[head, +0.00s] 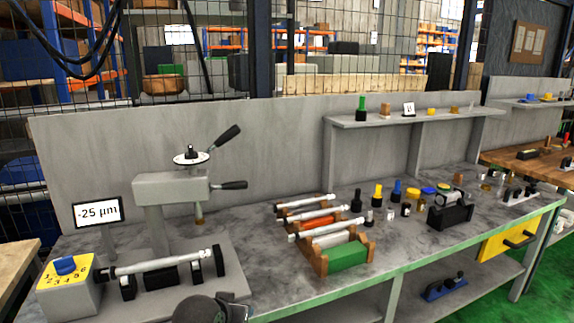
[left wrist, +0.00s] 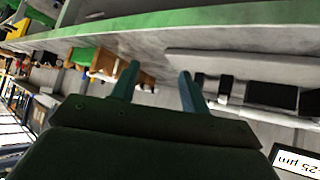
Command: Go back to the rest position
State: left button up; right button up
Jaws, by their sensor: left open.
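My left gripper (left wrist: 159,72) shows in the left wrist view with its two fingers apart and nothing between them. Behind the fingers lie the grey bench top and, to their right, the grey grinder base with dark blocks. In the head view a dark rounded part at the bottom edge, in front of the grinder base, seems to be mine; the fingers cannot be made out there. My right gripper is in neither view. The grinder (head: 172,187) stands at the left of the bench, with a metal shaft (head: 158,263) lying across its black supports.
A yellow dial box (head: 68,290) and a "-25 µm" display (head: 97,212) stand at the left. A wooden rack (head: 357,263) holding several shafts is mid-bench. A black block (head: 450,215) and small gauges stand further right. A shelf (head: 400,118) runs behind. Bare bench lies between grinder and rack.

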pick_arm(q)
jog(key=s+f+g, duration=0.2)
jog(key=s+f, duration=0.5)
jog(key=s, duration=0.3)
jog(key=s+a+f+g+p, duration=0.1)
jog(key=s+f+g, duration=0.1)
jog(key=s+f, duration=0.6)
jog(key=s+f+g, duration=0.3)
jog(key=s+f, duration=0.5)
jog(key=s, duration=0.6)
jog(key=shift+a+f+y+p, duration=0.2)
jog(key=shift+a+y+p, duration=0.1)
jog(key=shift+a+p, duration=0.05)
jog(key=shift+s, duration=0.1)
